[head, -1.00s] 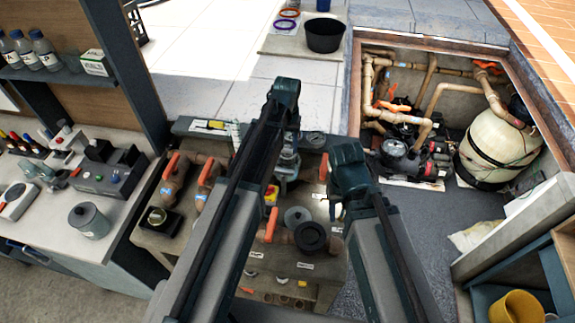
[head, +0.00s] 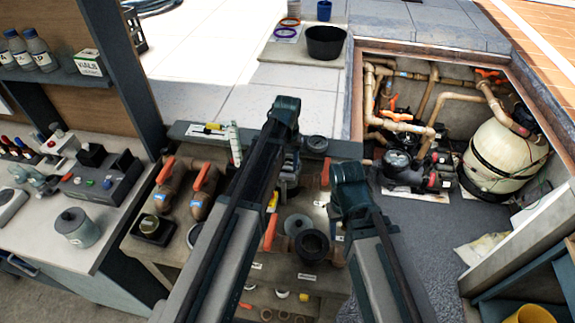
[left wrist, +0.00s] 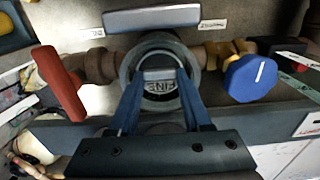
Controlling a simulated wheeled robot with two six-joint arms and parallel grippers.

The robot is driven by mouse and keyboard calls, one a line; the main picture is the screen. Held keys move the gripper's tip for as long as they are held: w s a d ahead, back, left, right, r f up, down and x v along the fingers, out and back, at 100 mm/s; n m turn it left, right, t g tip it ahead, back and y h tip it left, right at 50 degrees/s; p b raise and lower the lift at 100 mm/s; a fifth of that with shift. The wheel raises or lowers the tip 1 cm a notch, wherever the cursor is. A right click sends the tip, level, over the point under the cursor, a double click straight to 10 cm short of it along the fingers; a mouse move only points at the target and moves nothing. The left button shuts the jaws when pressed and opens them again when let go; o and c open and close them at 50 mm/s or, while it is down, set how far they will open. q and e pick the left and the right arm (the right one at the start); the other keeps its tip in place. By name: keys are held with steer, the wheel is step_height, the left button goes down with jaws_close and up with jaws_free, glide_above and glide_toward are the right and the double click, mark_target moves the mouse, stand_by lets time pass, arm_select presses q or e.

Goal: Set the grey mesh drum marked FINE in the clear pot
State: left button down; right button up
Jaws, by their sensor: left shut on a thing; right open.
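My left gripper (left wrist: 160,76) is shut on the grey drum (left wrist: 160,88), whose top shows the letters of FINE, partly covered by the fingers. In the left wrist view the drum is inside the outline of the round pot's rim (left wrist: 127,64). I cannot tell how deep it sits or whether it touches the pot. In the head view my left forearm hides the drum and most of the pot. My right gripper (head: 338,212) is open and apart from them, to the right, its fingers barely visible.
Beside the pot are a red valve handle (left wrist: 60,84) and a blue knob (left wrist: 250,78). A black ring (head: 312,245) and a grey disc (head: 297,224) lie on the bench nearer me. The pump pit (head: 415,180) is at the right.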

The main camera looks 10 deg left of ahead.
mark_target(288, 166)
arm_select(q)
steer(key=shift+f, duration=0.1)
steer(key=shift+f, duration=0.15)
steer(key=c, duration=0.6)
jaws_free()
steer(key=shift+r, duration=0.25)
step_height(288, 166, up, 12)
steer(key=p, duration=1.2)
steer(key=s+d+m, duration=0.1)
steer(key=s+d, duration=0.1)
steer(key=s, duration=0.5)
steer(key=s+d+m, duration=0.1)
steer(key=s+d, duration=0.1)
steer(key=s, duration=0.5)
steer(key=s+d+m+y, duration=0.1)
steer(key=s+d, duration=0.2)
steer(key=s, duration=0.4)
steer(key=shift+s+m, duration=0.3)
steer(key=shift+s, duration=0.1)
